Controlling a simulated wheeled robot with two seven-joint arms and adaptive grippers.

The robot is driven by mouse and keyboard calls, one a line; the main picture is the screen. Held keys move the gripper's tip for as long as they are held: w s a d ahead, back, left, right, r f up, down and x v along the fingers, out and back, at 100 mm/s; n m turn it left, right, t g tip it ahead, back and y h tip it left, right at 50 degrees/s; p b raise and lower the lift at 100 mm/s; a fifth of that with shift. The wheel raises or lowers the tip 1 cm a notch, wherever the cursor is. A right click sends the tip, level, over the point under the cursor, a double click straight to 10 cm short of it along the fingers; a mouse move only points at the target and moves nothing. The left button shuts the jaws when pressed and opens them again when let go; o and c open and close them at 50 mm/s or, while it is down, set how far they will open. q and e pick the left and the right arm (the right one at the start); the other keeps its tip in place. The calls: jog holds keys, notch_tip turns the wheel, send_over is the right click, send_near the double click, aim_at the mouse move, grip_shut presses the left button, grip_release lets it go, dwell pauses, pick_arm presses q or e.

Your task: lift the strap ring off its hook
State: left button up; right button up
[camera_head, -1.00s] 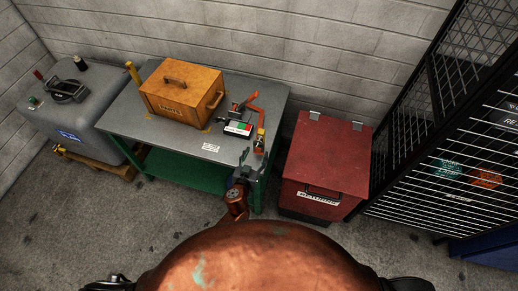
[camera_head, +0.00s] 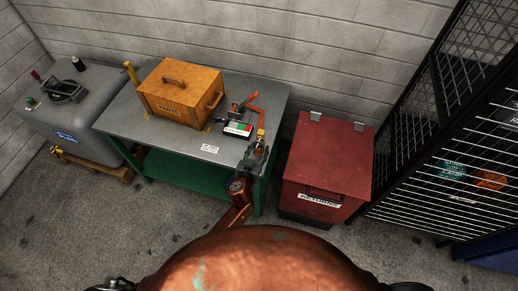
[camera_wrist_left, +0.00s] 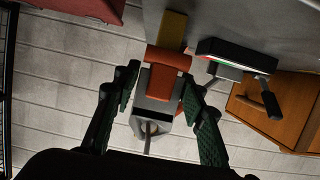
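My left gripper (camera_head: 257,150) is at the right front corner of the grey-topped table (camera_head: 140,120), beside a small orange-red part and a yellow tab. In the left wrist view, its two green-padded fingers (camera_wrist_left: 163,92) stand apart, one on each side of an orange strap piece (camera_wrist_left: 168,58) and a grey block. The strap piece, which looks like the strap ring, bends over the block. A grey hook-like metal part (camera_wrist_left: 150,128) shows below it between the fingers. Whether the fingers touch the strap I cannot tell. My right gripper is not in view.
A wooden box (camera_head: 180,92) and a small device with a red and green face (camera_head: 237,129) stand on the table. An orange bracket (camera_head: 247,101) is behind the device. A red returns bin (camera_head: 325,160) stands to the right, and a black mesh cage (camera_head: 440,150) beyond it.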

pick_arm(q)
jog(key=c, duration=0.6)
jog(key=shift+c, duration=0.2)
jog(key=shift+r, duration=0.1)
jog(key=shift+r, duration=0.3)
jog(key=shift+s+p, duration=0.1)
jog(key=shift+p, duration=0.2)
jog(key=shift+p+v, duration=0.3)
jog(key=shift+v, duration=0.45)
jog(key=shift+s, duration=0.15)
